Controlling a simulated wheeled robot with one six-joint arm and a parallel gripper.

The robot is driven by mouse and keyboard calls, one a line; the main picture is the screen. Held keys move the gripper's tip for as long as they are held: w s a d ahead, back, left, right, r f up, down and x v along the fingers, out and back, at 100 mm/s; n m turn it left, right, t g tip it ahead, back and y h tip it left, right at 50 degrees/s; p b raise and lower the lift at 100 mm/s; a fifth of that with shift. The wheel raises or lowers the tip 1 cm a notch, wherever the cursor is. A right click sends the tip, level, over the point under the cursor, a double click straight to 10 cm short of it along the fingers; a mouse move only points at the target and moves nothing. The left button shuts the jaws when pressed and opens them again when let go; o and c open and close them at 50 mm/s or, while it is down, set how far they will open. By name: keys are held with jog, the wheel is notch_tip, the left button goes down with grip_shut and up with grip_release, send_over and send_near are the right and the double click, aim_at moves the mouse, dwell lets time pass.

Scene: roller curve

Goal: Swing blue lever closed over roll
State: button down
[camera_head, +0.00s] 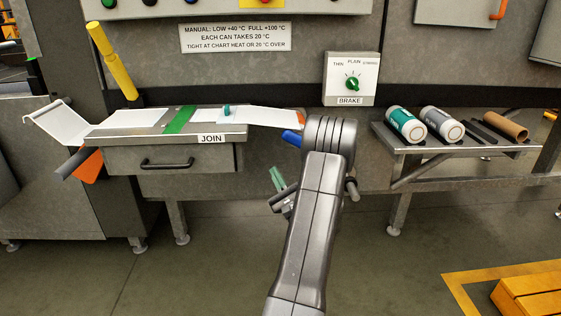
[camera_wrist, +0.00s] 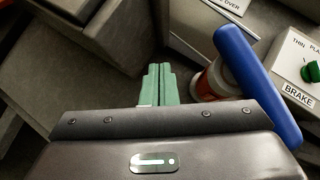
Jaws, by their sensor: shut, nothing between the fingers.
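The blue lever (camera_wrist: 257,88) runs diagonally down the right side of the wrist view, close to the camera. In the head view only a short blue end of the lever (camera_head: 291,138) shows left of my arm. A roll (camera_wrist: 210,84) with a red and pale end shows partly behind the lever; the rest is hidden. My gripper (camera_wrist: 157,72) has green fingers, shut together and empty. They are left of the lever and the roll, apart from both. In the head view my gripper (camera_head: 277,179) hangs below the lever, partly hidden by my arm.
The JOIN table (camera_head: 190,133) with a white web is at left, with a yellow handle (camera_head: 113,62) behind. The BRAKE panel (camera_head: 350,80) is above my arm. A shelf (camera_head: 455,145) at right bears several rolls. The floor in front is mostly clear; yellow blocks (camera_head: 530,294) lie at lower right.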

jog(key=shift+s+a+f, duration=0.5)
jog(key=shift+s+f, duration=0.2)
jog(key=shift+s, duration=0.15)
jog(key=shift+s+a+f, duration=0.45)
jog(key=shift+s+f, duration=0.25)
jog(key=shift+s, duration=0.15)
